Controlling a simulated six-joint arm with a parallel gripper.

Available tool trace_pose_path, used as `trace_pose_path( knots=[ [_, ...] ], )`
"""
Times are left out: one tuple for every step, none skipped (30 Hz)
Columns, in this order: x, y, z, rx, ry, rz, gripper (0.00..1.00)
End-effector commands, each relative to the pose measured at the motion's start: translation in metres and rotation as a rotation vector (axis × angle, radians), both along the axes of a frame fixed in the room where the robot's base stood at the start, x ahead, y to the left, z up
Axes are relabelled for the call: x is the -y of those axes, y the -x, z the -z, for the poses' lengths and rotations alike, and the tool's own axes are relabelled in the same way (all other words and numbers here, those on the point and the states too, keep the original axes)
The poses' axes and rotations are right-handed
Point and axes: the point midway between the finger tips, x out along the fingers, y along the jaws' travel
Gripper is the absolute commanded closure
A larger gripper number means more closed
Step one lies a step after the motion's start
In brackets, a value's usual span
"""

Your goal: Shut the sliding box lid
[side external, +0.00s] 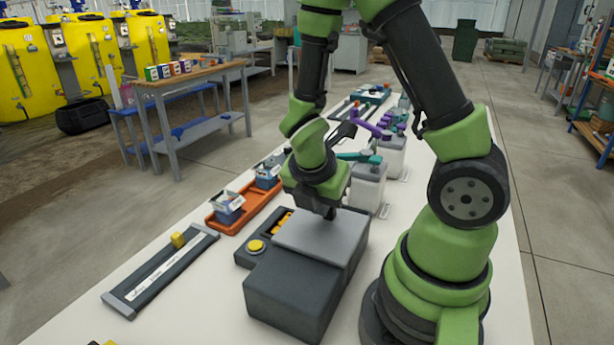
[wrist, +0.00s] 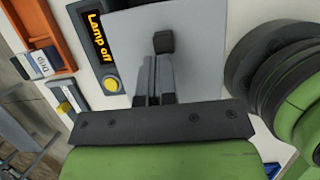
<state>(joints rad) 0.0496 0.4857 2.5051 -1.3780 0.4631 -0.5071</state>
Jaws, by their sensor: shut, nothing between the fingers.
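A dark grey box (side external: 290,295) stands on the white table in front of my arm. Its flat, light grey lid (side external: 325,238) lies over the far part of the top, and the near part of the top shows dark grey. In the wrist view the lid (wrist: 205,45) carries a small black knob (wrist: 163,42). My gripper (side external: 329,212) is over the far edge of the lid, pointing down. In the wrist view its fingers (wrist: 160,62) are shut together and empty, beside the knob; I cannot tell whether they touch it.
An orange tray (side external: 246,207) with small boxes and a dark rail with a yellow slider (side external: 178,240) lie left. White containers (side external: 368,187) stand behind.

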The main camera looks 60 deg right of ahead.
Motion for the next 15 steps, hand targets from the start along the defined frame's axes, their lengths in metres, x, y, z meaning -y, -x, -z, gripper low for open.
trace_pose_path(
  knots=[
    [-0.01,0.0,-0.001,0.0,-0.003,-0.012,1.0],
    [-0.009,-0.001,-0.006,0.005,0.001,-0.005,1.0],
    [-0.01,-0.001,-0.011,0.007,0.002,-0.003,1.0],
    [-0.011,-0.001,-0.015,0.008,0.002,-0.004,1.0],
    [-0.013,-0.001,-0.018,0.008,0.001,-0.002,1.0],
    [-0.015,-0.001,-0.023,0.008,-0.003,-0.004,1.0],
    [-0.017,-0.001,-0.026,0.007,-0.005,-0.004,1.0],
    [-0.019,-0.002,-0.032,0.012,-0.001,-0.005,1.0],
    [-0.021,-0.002,-0.039,0.013,0.0,-0.005,1.0],
    [-0.023,-0.002,-0.043,0.012,-0.002,-0.005,1.0],
    [-0.026,-0.001,-0.048,0.011,-0.005,-0.005,1.0],
    [-0.029,-0.002,-0.055,0.013,-0.004,-0.005,1.0],
    [-0.031,-0.002,-0.061,0.014,-0.002,-0.006,1.0],
    [-0.033,-0.002,-0.066,0.013,-0.003,-0.006,1.0],
    [-0.036,-0.001,-0.072,0.01,-0.007,-0.005,1.0]
  ],
)
